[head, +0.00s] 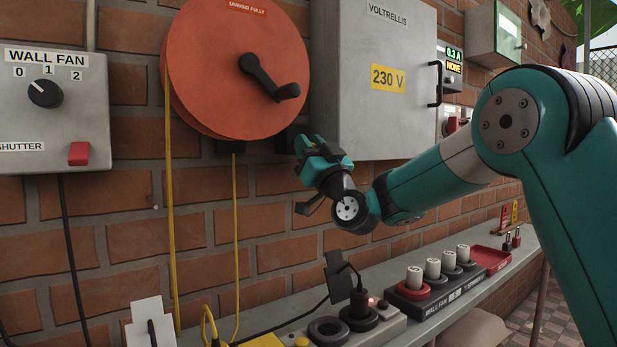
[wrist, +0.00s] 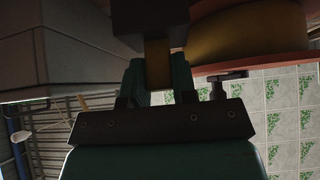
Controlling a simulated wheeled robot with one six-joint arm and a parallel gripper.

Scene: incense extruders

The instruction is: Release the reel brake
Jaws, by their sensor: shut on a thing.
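The orange cable reel (head: 225,70) with a black crank (head: 268,75) hangs on the brick wall; its flange and wound yellow cable (wrist: 250,35) show at the top right of the wrist view. In the wrist view my gripper (wrist: 160,78) is shut on a dull yellow piece (wrist: 158,62) below a dark block (wrist: 150,20), which looks like the reel brake's lever. In the head view my gripper mostly hides the brake.
The grey 230 V cabinet (head: 375,120) is close to the right of my gripper. A yellow cable (head: 236,250) hangs below the reel. The wall fan box (head: 60,120) is at the left. A shelf with sockets and a plug (head: 361,302) runs below.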

